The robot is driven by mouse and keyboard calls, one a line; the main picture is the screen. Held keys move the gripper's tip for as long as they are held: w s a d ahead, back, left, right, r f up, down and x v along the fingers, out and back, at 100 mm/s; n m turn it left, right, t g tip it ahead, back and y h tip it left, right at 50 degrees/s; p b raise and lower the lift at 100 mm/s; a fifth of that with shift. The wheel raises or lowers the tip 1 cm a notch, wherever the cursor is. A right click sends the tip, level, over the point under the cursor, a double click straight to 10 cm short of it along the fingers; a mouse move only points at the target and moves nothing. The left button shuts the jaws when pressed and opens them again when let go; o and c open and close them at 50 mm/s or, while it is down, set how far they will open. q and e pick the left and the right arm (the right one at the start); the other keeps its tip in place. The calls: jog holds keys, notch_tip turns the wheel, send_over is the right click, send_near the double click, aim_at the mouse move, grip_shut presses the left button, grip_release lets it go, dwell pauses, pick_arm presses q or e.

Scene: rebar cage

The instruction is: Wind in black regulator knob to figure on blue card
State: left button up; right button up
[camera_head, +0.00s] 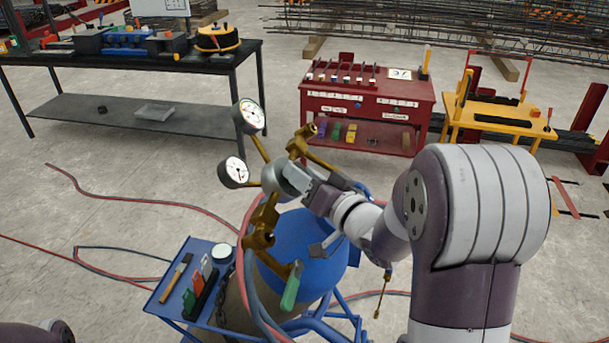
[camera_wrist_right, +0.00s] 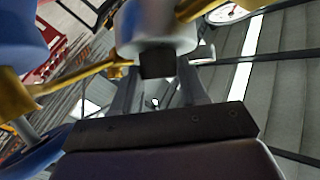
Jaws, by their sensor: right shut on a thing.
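The brass regulator (camera_head: 262,222) sits on top of a blue gas cylinder (camera_head: 305,240), with a round silver-grey body (camera_head: 283,177) and two white dial gauges, an upper gauge (camera_head: 249,116) and a lower gauge (camera_head: 234,172). My right gripper (camera_head: 306,190) is at the silver-grey body, reaching in from the right. In the right wrist view, its fingers are shut on the black knob (camera_wrist_right: 157,64) below the pale round body (camera_wrist_right: 158,30). I cannot make out a blue card for certain. My left gripper is not in view.
Red and grey hoses run over the floor. A red cabinet (camera_head: 365,103), a dark workbench (camera_head: 150,106) and a yellow stand (camera_head: 497,117) stand behind.

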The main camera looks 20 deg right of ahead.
jog(key=m+g+h+p, duration=0.1)
jog(key=m+h+p, duration=0.1)
jog(key=m+p, duration=0.1)
jog(key=r+m+g+h+p, duration=0.1)
jog(key=m+g+h+p, duration=0.1)
jog(key=p, duration=0.3)
jog(key=a+r+m+g+h+p, duration=0.1)
jog(key=m+g+h+p, duration=0.1)
jog(key=m+p, duration=0.2)
jog(key=shift+w+m+h, duration=0.1)
jog(key=shift+m+h, duration=0.2)
jog(key=shift+h, duration=0.1)
jog(key=m+g+p, duration=0.2)
jog(key=p, duration=0.2)
jog(key=m+g+p, duration=0.1)
jog(key=g+p, duration=0.1)
jog(key=p, duration=0.3)
jog(key=m+g+p, duration=0.2)
jog(key=p, duration=0.3)
jog(key=shift+w+r+m+h, duration=0.1)
jog(key=shift+w+m+h, duration=0.2)
jog(key=shift+w+h, duration=0.1)
jog(key=shift+w+f+m+g+p, duration=0.1)
jog(key=shift+f+m+g+p, duration=0.1)
jog(key=shift+m+g+p, duration=0.65)
jog(key=shift+p, duration=0.3)
jog(key=o, duration=0.9)
jog(key=shift+c, duration=0.2)
jog(key=shift+o, duration=1)
jog(key=shift+d, duration=0.1)
